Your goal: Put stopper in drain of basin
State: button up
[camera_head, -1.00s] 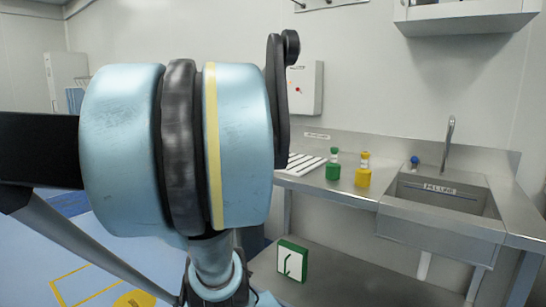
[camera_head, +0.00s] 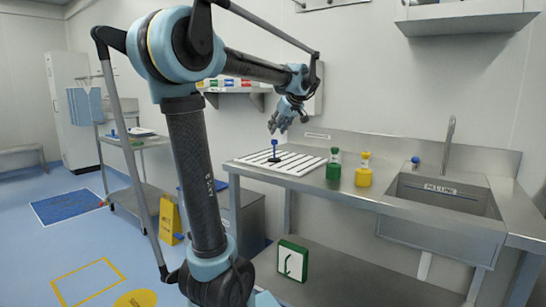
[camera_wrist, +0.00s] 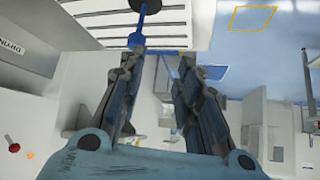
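The stopper (camera_head: 273,150) has a blue upright handle and a dark round base. It stands on the white-slatted rack (camera_head: 245,160) at the left of the steel counter. My gripper (camera_head: 281,124) is above it, pointing down. In the wrist view my gripper (camera_wrist: 163,57) is open with nothing between its fingers. There the stopper's blue handle (camera_wrist: 136,39) appears at the left fingertip; I cannot tell whether they touch. The basin (camera_head: 470,201) is set in the counter at the right. Its drain is hidden from the head view.
A green bottle (camera_head: 333,166) and a yellow bottle (camera_head: 363,170) stand between rack and basin. A blue knob (camera_head: 415,160) and a tall faucet (camera_head: 448,145) stand behind the basin. A wall shelf (camera_head: 232,86) with coloured boxes is behind my arm.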

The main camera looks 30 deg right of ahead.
jog(key=shift+h, duration=0.3)
jog(key=d+x, duration=0.1)
jog(key=x, duration=0.4)
jog(key=d+x, duration=0.1)
jog(key=x, duration=0.4)
jog(key=d+x, duration=0.1)
jog(key=x, duration=0.5)
jog(key=shift+w+d+r, duration=0.2)
jog(key=shift+w+r, duration=0.05)
jog(key=shift+w, duration=0.05)
grip_shut()
